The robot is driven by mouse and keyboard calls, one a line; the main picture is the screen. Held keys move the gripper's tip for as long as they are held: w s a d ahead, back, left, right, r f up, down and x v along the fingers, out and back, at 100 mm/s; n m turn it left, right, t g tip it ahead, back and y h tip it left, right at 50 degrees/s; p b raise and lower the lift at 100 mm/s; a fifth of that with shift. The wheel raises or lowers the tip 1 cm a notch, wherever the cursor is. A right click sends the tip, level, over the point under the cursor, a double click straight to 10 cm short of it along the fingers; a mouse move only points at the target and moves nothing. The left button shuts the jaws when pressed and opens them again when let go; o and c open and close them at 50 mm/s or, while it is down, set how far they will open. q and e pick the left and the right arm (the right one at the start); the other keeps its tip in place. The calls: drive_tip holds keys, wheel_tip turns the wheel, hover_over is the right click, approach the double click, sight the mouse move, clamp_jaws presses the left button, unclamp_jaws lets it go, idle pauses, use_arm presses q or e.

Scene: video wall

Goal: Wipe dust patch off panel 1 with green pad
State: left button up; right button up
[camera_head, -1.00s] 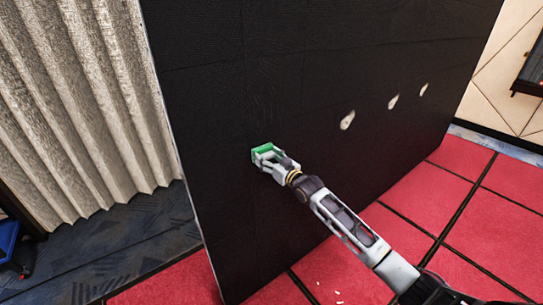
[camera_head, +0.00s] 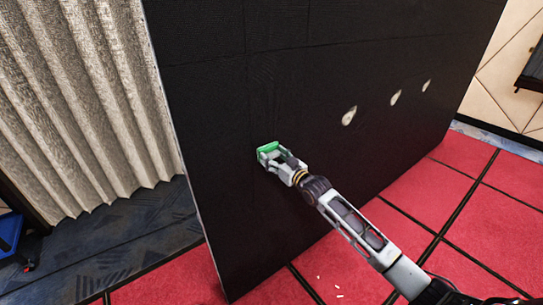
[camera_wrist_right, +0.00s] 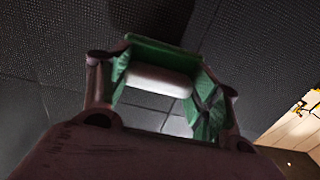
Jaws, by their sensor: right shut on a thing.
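The green pad (camera_head: 267,148) is at the face of the black video wall (camera_head: 205,110). My right gripper (camera_head: 277,157) is shut on it. In the wrist view the pad (camera_wrist_right: 165,52) shows as a green edge across the fingers (camera_wrist_right: 163,88), with a white bar (camera_wrist_right: 160,81) below that edge. I cannot tell whether the pad touches the wall. Three pale patches, near (camera_head: 349,115), middle (camera_head: 396,97) and far (camera_head: 426,86), run in a row to the right of the pad. No patch shows around the pad; the spot behind it is hidden. My left gripper is not in view.
Red floor tiles (camera_head: 370,235) lie in front of the wall, with small white bits (camera_head: 338,287) on them. A pleated grey curtain (camera_head: 80,100) hangs at the left above dark carpet (camera_head: 110,235). A blue object (camera_head: 10,235) stands at the far left.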

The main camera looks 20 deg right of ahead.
drive_tip(key=shift+v, duration=1.55)
drive_tip(key=shift+v, duration=1.5)
